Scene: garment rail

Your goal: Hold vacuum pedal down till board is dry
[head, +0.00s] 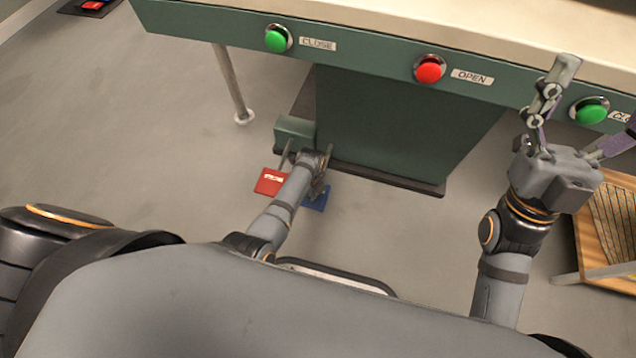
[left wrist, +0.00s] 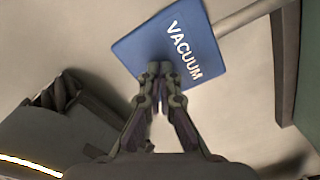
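The blue vacuum pedal (head: 317,199) is low in front of the green machine base, partly hidden by my left arm in the head view. In the left wrist view the blue pedal (left wrist: 190,38) shows its white VACUUM lettering. My left gripper (left wrist: 160,68) has its fingers together and empty, with the tips over the near part of the pedal. I cannot tell whether they touch it or whether it is pressed. The cream-topped board (head: 440,32) runs across the top of the head view; its dampness cannot be seen. My right gripper (head: 599,97) is open and empty at the board's front edge.
A red pedal (head: 270,182) sits left of the blue one. Green buttons (head: 277,39) and a red OPEN button (head: 430,70) line the front panel. A wooden rack (head: 607,225) stands at right. A metal leg (head: 232,85) stands left. The floor at left is mostly clear.

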